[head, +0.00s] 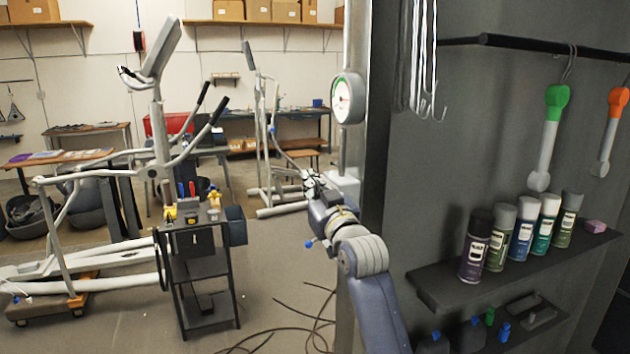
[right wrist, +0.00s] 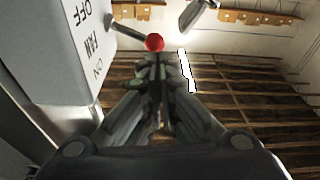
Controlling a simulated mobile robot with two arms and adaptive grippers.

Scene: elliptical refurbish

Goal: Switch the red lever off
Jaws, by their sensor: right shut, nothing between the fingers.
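The red lever shows in the right wrist view as a red ball knob (right wrist: 154,42) on a dark rod, sticking out from a light grey box (right wrist: 75,65). The box carries the labels OFF, FAN and ON; the rod meets it near the OFF end. My right gripper (right wrist: 158,72) is shut and empty, its fingertips just below the knob in the picture. I cannot tell whether they touch it. In the head view my right gripper (head: 312,182) is beside a white box (head: 345,184) below a gauge; the red knob cannot be made out there. My left gripper is not in view.
A round gauge (head: 348,98) is on a pole behind my right arm. A dark wall with a shelf (head: 455,290) of spray cans stands close on the right. A black tool cart (head: 206,270) and an elliptical trainer (head: 160,150) stand left. Cables lie on the floor.

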